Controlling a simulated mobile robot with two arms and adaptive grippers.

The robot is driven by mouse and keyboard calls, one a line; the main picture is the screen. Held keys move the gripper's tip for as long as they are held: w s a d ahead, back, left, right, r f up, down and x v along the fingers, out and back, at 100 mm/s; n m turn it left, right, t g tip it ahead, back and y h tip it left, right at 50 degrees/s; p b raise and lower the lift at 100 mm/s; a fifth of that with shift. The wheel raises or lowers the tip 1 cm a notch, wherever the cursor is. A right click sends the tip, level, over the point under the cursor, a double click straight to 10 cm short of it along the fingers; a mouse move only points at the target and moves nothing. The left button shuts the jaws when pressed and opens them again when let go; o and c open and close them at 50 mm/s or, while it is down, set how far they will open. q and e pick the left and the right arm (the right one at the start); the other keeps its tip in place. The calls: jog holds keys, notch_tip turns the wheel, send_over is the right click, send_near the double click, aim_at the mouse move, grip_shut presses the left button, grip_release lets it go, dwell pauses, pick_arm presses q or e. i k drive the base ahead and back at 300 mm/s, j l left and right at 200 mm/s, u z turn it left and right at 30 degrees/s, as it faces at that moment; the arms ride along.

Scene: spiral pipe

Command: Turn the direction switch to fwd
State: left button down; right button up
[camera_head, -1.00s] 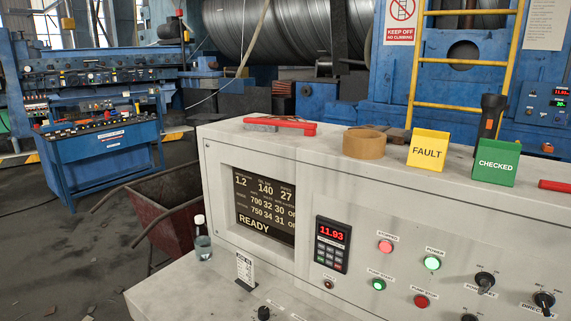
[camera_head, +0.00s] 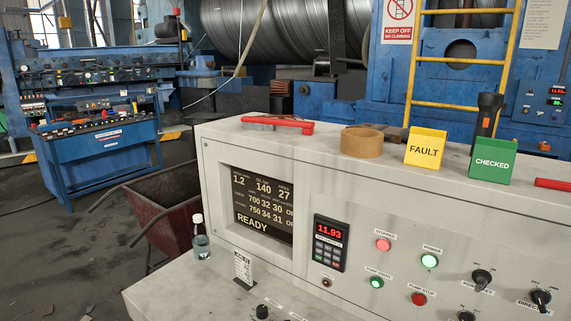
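The direction switch (camera_head: 540,298) is a black rotary knob at the lower right of the grey control panel (camera_head: 390,215), above a label that reads "DIRECTION". Neither of my grippers shows in the head view.
A bottle (camera_head: 200,240) stands on the lower ledge. Lit buttons dot the panel.

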aim_at(541, 298)
jog(key=z, duration=1.5)
